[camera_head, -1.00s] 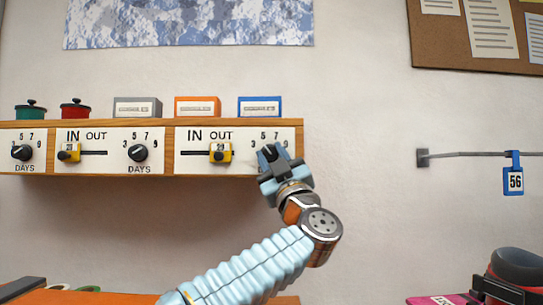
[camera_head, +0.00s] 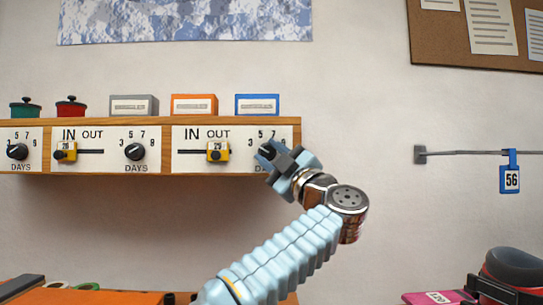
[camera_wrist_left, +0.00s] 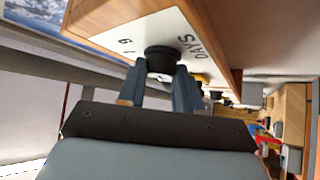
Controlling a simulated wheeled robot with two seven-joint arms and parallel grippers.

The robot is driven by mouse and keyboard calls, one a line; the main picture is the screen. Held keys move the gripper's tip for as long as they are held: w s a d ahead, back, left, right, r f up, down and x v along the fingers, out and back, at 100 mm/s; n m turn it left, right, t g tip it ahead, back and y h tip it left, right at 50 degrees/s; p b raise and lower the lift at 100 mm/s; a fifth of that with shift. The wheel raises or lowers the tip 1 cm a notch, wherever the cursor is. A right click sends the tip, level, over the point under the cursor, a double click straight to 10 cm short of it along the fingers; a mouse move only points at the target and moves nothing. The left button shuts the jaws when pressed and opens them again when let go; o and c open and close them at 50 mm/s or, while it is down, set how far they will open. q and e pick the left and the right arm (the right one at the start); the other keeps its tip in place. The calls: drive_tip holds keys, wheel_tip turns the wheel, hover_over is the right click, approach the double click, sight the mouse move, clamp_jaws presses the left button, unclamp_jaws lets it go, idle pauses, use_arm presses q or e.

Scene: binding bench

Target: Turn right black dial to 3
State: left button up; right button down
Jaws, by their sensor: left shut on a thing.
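The right black dial (camera_head: 265,151) sits on the right white panel at the end of the wooden shelf, with the numbers 3, 5 and 7 showing above it. My left gripper (camera_head: 273,155) is at the dial, reaching in from the lower right and covering part of it and the DAYS label. In the left wrist view, the dial (camera_wrist_left: 161,58) is between the tips of my left gripper (camera_wrist_left: 160,84), which is shut on it. I cannot tell which number its pointer faces. My right gripper is not in view.
Two similar black dials (camera_head: 135,151) and yellow IN/OUT sliders (camera_head: 217,152) are to the left. Small boxes (camera_head: 194,105) and pots stand on the shelf (camera_head: 160,123). A rail (camera_head: 465,153) with a blue 56 tag (camera_head: 511,176) is on the right wall. The wall between is bare.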

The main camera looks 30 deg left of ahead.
use_arm(q)
drive_tip(key=o, duration=1)
drive_tip(key=shift+o, duration=0.2)
drive_tip(key=shift+d, duration=0.1)
drive_tip(key=b+v, duration=0.4)
drive_tip(key=v, duration=0.9)
drive_tip(key=shift+d+f, duration=0.2)
drive_tip(key=shift+f, duration=0.05)
drive_tip(key=shift+s, duration=0.15)
